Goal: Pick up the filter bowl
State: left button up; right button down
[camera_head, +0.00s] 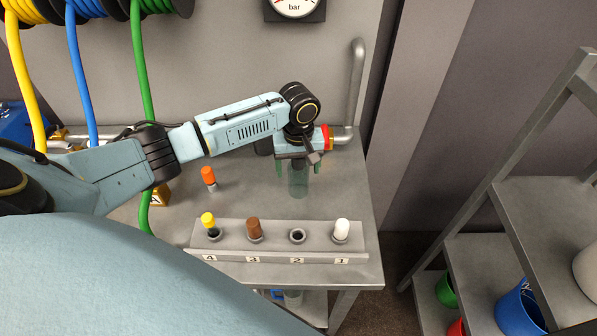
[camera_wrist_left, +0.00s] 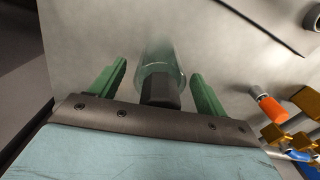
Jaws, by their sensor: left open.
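The filter bowl (camera_head: 298,184) is a clear, greenish cylinder on the grey bench, below my left gripper in the head view. My left gripper (camera_head: 298,168) points down at it with its green fingers apart. In the left wrist view, the bowl (camera_wrist_left: 160,58) lies between the two open fingers, with a gap on each side. A dark block (camera_wrist_left: 160,88) shows at the bowl's near end. The palm hides part of the bowl in both views. My right gripper is not in view.
A numbered rack (camera_head: 275,243) at the bench front holds yellow, brown and white-topped pieces; slot 2 is empty. An orange-topped piece (camera_head: 208,176) stands behind it. Hoses (camera_head: 142,80) hang at the left. A grey pipe (camera_head: 355,85) rises behind the gripper. Shelves (camera_head: 530,220) stand right.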

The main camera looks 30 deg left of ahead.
pick_arm(q)
jog(key=c, duration=1.1)
